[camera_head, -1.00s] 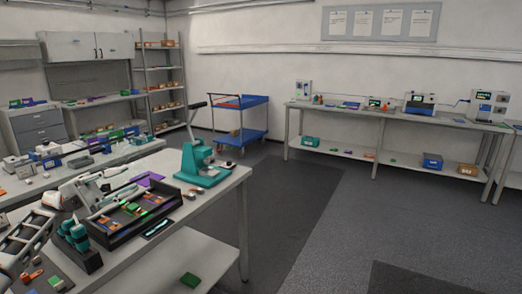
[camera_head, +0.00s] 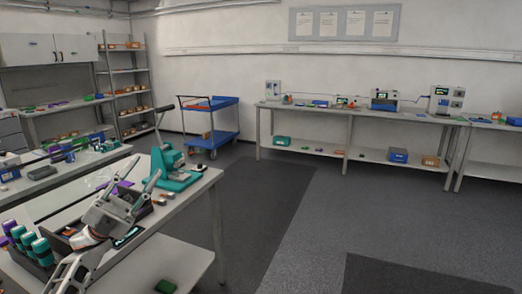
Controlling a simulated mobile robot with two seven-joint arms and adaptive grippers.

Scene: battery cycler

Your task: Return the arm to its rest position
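My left arm comes in from the lower left over the near workbench (camera_head: 180,215). My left gripper (camera_head: 144,196) is silver-grey, with its fingers spread apart and nothing visible between them. It hangs above the dark tray (camera_head: 62,242) and hides most of it. A teal press with an upright lever (camera_head: 176,176) stands just beyond the fingers and looks apart from them. My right gripper is not in view.
Teal-and-dark cylinders (camera_head: 38,248) stand in a holder at the lower left. A blue cart (camera_head: 210,104) stands behind the bench. A long instrument table (camera_head: 350,112) lines the back wall. The grey floor (camera_head: 300,225) on the right is clear.

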